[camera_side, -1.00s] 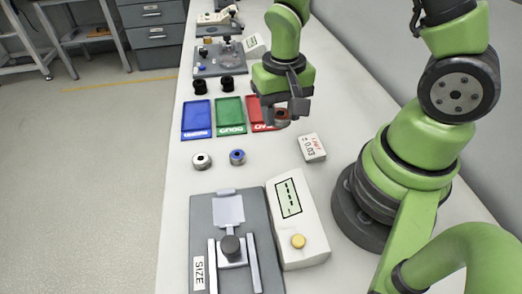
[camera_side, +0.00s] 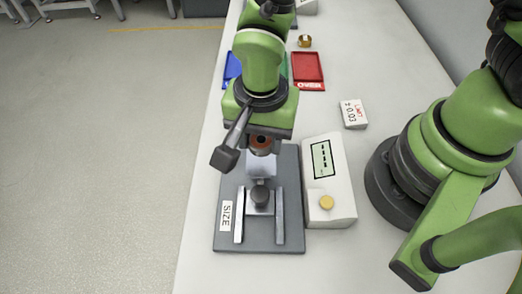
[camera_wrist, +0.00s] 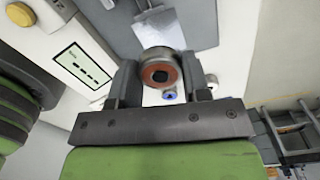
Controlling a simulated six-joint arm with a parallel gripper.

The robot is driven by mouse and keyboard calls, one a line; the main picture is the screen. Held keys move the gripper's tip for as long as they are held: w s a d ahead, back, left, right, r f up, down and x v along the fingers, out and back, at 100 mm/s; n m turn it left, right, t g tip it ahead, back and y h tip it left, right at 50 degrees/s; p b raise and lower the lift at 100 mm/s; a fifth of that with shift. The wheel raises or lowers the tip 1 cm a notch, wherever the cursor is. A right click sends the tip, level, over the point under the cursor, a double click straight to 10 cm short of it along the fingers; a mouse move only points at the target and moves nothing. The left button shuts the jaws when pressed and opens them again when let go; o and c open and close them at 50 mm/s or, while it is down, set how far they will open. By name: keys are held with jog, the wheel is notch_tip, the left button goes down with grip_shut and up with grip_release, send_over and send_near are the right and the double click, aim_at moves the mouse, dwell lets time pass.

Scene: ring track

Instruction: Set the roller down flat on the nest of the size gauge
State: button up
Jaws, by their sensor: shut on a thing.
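My gripper (camera_wrist: 161,80) is shut on the roller (camera_wrist: 161,70), a short metal cylinder with a reddish-brown face and a dark centre hole. In the side view the roller (camera_side: 261,142) is held at the far end of the grey size gauge (camera_side: 290,225), by its pale plate (camera_side: 260,165). The gauge has a dark round knob (camera_side: 260,194) between two metal rails and a SIZE label. The pale plate also shows in the wrist view (camera_wrist: 158,30), beyond the roller. I cannot tell how high the roller is above the gauge, and the nest is not clearly visible.
A white display box (camera_side: 328,180) with a yellow button stands right of the gauge. A limit card (camera_side: 353,114) lies farther back. The red tray (camera_side: 307,70) is behind my arm; blue and green trays are partly hidden.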

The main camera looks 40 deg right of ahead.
aim_at(261, 162)
jog(key=shift+f, duration=2.25)
jog(key=shift+f, duration=0.15)
jog(key=o, duration=1)
